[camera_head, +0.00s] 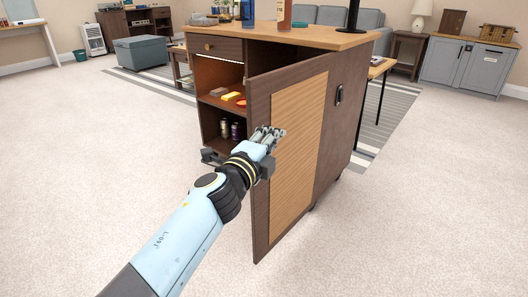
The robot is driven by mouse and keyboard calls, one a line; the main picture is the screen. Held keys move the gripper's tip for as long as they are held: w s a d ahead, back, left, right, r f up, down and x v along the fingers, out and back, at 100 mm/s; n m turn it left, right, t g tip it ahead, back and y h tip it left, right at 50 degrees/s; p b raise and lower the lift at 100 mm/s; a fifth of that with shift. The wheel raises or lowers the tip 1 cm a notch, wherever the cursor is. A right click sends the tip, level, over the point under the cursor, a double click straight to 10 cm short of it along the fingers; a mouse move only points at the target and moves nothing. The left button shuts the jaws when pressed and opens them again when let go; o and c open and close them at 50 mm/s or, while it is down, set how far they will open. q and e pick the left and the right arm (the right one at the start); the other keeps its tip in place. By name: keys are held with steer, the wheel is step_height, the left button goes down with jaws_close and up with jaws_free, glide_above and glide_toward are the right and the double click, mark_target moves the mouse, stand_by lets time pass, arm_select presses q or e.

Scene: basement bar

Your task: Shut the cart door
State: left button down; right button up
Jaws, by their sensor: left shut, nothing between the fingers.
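The bar cart (344,120) is dark brown with a wooden top and stands in the middle of the head view. Its door (299,130), a dark frame around a lighter ribbed panel, stands open and swung out toward me. The open interior shows to the left of the door. My left gripper (268,134) is shut and empty, in front of the door's outer face near its free edge. I cannot tell whether it touches the panel. My right gripper is not in view.
Shelves inside the cart hold small items, including a yellow one (231,96) and dark cans (236,130). Bottles (284,13) stand on the top. A drawer (217,47) above the shelves looks closed.

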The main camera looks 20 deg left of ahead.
arm_select(q)
steer(key=shift+w+a, duration=0.25)
steer(key=shift+a, duration=0.6)
steer(key=shift+w+a, duration=0.25)
steer(key=shift+a, duration=0.55)
steer(key=shift+a, duration=0.15)
